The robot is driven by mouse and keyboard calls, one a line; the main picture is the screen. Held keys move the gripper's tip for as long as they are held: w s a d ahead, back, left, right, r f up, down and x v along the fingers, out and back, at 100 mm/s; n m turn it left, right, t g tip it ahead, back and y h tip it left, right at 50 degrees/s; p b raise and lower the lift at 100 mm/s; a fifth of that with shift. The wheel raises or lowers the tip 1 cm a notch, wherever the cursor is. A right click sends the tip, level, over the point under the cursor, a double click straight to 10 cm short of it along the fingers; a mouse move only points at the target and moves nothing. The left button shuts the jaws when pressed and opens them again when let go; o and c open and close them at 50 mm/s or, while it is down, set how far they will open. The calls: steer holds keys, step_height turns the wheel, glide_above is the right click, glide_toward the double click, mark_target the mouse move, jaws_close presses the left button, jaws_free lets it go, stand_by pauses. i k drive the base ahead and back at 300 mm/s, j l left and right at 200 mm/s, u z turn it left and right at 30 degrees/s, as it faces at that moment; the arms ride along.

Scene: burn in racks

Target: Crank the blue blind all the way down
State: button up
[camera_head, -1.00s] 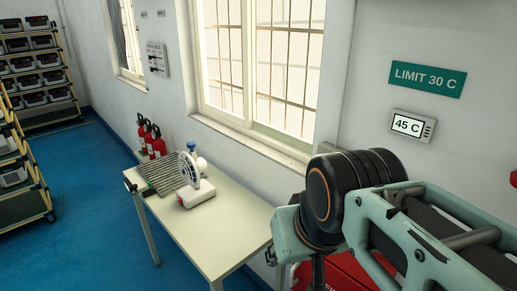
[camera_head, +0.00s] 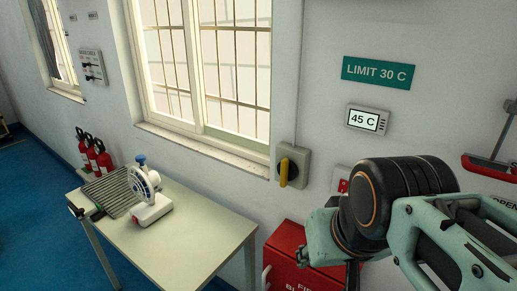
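No blue blind is plainly in view, and I cannot make out its crank. The large window (camera_head: 205,70) is uncovered, with bars behind its glass. Dark hanging material (camera_head: 41,40) covers part of the far left window; I cannot tell whether it is a blind. A white device (camera_head: 148,192) with a round wheel-like part and a blue knob stands on the table. My arm's green and black links fill the lower right, and my gripper's fingers do not show.
A grey switch box (camera_head: 291,165) with a yellow handle hangs beside the window. A red cabinet (camera_head: 285,250) stands below it. Red extinguishers (camera_head: 92,150) stand behind the table. A red-headed fixture (camera_head: 490,167) is at right.

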mark_target(288, 170)
steer(key=j+u, duration=0.1)
steer(key=j, duration=0.25)
steer(key=i+j+u, duration=0.1)
steer(key=j, duration=0.2)
steer(key=j+u, duration=0.15)
steer(key=j, duration=0.7)
steer(key=l, duration=0.15)
steer(key=k, duration=0.05)
